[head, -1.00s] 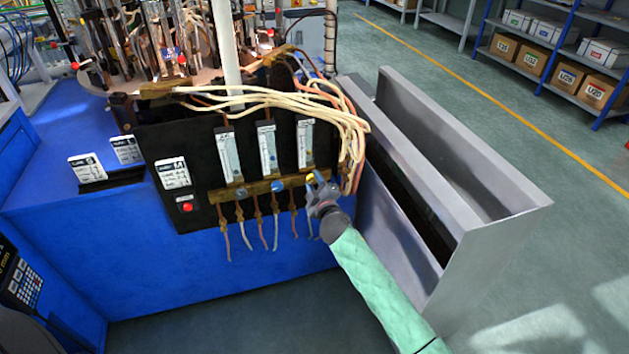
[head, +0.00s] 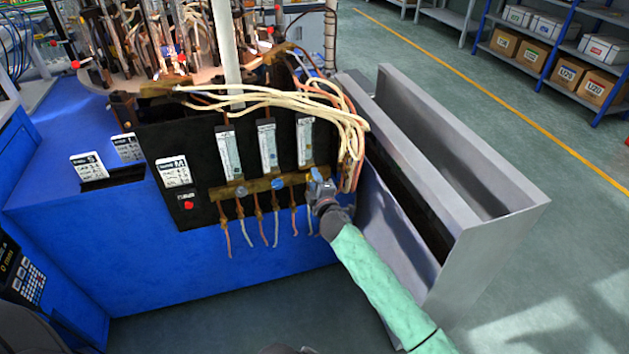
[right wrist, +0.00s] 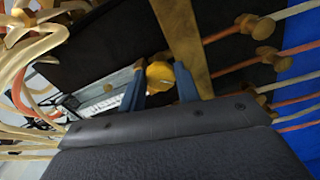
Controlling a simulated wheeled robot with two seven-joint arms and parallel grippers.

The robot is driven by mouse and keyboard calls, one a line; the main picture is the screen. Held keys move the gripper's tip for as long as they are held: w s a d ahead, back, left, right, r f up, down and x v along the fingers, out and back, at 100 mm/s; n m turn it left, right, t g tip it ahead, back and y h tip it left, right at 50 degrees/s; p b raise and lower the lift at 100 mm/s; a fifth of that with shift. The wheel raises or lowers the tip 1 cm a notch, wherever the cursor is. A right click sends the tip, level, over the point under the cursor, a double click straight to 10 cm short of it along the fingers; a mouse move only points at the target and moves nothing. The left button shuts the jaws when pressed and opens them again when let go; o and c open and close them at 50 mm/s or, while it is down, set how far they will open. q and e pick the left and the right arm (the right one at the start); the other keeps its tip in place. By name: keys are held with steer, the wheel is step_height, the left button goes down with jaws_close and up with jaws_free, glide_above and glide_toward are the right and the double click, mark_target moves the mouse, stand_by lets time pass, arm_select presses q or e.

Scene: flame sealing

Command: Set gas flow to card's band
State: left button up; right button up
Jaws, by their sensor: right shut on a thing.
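The black flow panel (head: 200,140) carries three upright flowmeter tubes: left (head: 228,153), middle (head: 267,146) and right (head: 304,142). Below them a brass bar holds a grey knob (head: 240,191) and a blue knob (head: 278,184). A white card marked M (head: 173,172) is on the panel's left; its small print is unreadable. My right gripper (head: 320,184) is at the bar's right end, under the right tube. In the right wrist view its blue fingers are shut on the yellow knob (right wrist: 160,75). The gripper hides that knob in the head view. My left gripper is out of view.
Pale hoses (head: 270,105) loop over the panel top and down its right side. Thin tubes hang below the bar. A grey metal bin (head: 500,225) stands right of the panel.

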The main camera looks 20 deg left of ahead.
steer(key=shift+f, duration=0.15)
steer(key=o, duration=1)
steer(key=shift+c, duration=0.2)
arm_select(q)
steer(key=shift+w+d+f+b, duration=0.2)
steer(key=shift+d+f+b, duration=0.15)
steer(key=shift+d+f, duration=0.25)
arm_select(e)
steer(key=v, duration=0.8)
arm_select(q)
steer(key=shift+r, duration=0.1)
arm_select(e)
steer(key=shift+w, duration=0.1)
